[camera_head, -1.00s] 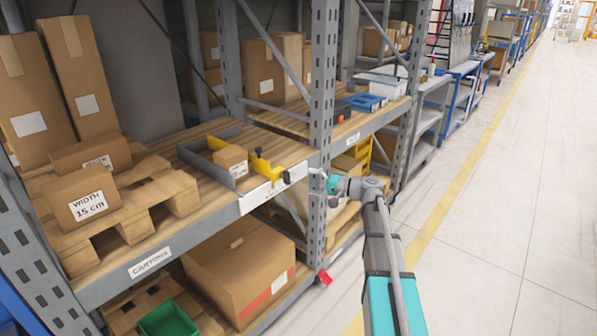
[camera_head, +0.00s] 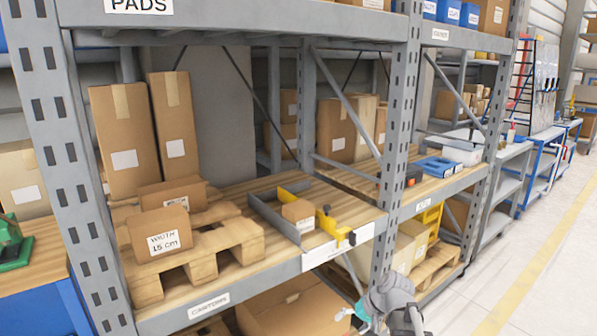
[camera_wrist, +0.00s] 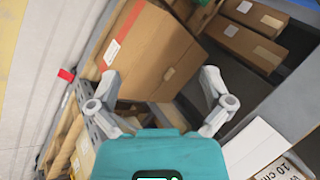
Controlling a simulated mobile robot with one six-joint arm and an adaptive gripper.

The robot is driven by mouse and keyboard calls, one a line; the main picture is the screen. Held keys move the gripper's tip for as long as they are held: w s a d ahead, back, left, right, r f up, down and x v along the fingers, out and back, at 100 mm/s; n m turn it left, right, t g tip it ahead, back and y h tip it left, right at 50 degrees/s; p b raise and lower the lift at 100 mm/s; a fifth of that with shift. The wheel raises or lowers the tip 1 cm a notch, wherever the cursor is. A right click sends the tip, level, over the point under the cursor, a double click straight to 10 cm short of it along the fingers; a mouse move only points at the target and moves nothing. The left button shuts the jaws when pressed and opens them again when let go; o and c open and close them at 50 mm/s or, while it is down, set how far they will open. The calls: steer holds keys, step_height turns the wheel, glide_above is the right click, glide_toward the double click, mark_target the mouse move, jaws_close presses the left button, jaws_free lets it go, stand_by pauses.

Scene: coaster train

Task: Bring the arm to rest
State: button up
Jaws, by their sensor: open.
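My gripper (camera_wrist: 160,98) is open and empty in the wrist view, its two grey fingers spread wide apart. A large brown carton (camera_wrist: 152,50) on the lower shelf level lies beyond the fingers, apart from them as far as I can tell. In the head view my arm (camera_head: 392,292) shows at the bottom, in front of the rack's right part. The gripper's fingers are hardly visible there, at the lower edge. The same large carton (camera_head: 295,312) shows partly below the shelf in the head view.
A rack shelf (camera_head: 262,262) holds a small carton (camera_head: 298,210) in a grey and yellow fixture (camera_head: 335,226). A carton marked "WIDTH 15 cm" (camera_head: 160,232) stands on a wooden pallet (camera_head: 245,238). A rack upright (camera_head: 392,150) stands close to my arm. The aisle floor (camera_head: 540,270) at right is clear.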

steer(key=s+d+f+n+g+h, duration=0.1)
steer(key=s+d+f+g+h, duration=0.15)
steer(key=s+h, duration=0.6)
step_height(320, 180, up, 22)
steer(key=s+y+p, duration=0.1)
steer(key=y+p, duration=0.1)
steer(key=p, duration=2)
steer(key=shift+f+t, duration=0.25)
steer(key=shift+t, duration=0.1)
steer(key=shift+d, duration=0.1)
steer(key=c, duration=0.5)
steer(key=shift+c, duration=0.5)
